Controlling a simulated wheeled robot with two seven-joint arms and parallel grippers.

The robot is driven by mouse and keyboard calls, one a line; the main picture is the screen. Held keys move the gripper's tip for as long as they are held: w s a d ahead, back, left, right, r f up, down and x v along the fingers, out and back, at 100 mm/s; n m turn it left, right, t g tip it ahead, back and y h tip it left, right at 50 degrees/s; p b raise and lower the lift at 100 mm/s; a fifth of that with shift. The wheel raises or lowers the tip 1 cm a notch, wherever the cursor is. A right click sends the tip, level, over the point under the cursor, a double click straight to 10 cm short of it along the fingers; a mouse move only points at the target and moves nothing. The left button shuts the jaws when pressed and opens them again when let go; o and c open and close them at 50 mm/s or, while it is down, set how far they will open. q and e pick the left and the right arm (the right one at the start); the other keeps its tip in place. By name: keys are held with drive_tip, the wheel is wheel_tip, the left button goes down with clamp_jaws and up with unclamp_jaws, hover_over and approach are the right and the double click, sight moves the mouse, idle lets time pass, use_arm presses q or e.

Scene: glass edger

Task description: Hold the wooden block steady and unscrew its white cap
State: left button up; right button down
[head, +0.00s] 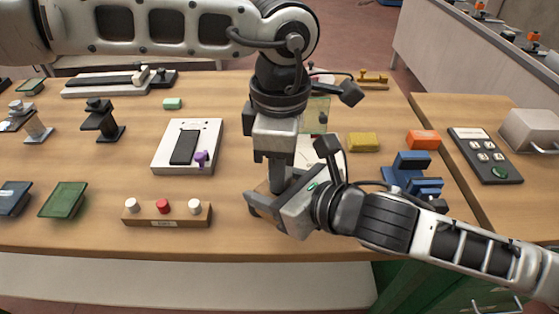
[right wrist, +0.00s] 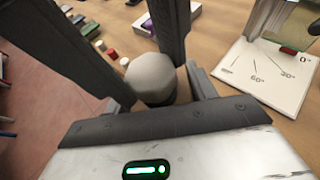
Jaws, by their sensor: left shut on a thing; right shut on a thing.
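My left gripper (head: 279,180) points down near the front middle of the table. My right gripper (head: 268,208) reaches in from the right, just below and in front of it. In the head view the two grippers hide most of the wooden block; a wood-coloured edge (head: 262,187) shows beside them. In the right wrist view a rounded pale cap (right wrist: 150,73) on a darker body sits between the fingers, with two long dark fingers on either side of it. The contacts are largely hidden.
A wooden button bar (head: 165,221) with white and red knobs lies to the left. A white plate with a purple clip (head: 201,157) is behind it. A white angle sheet (right wrist: 265,75) lies close by. A blue fixture (head: 408,178) and yellow block (head: 363,142) stand right.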

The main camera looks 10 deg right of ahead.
use_arm(q)
drive_tip(key=shift+n, duration=0.4)
drive_tip(key=o, duration=1.1)
drive_tip(key=shift+c, duration=0.2)
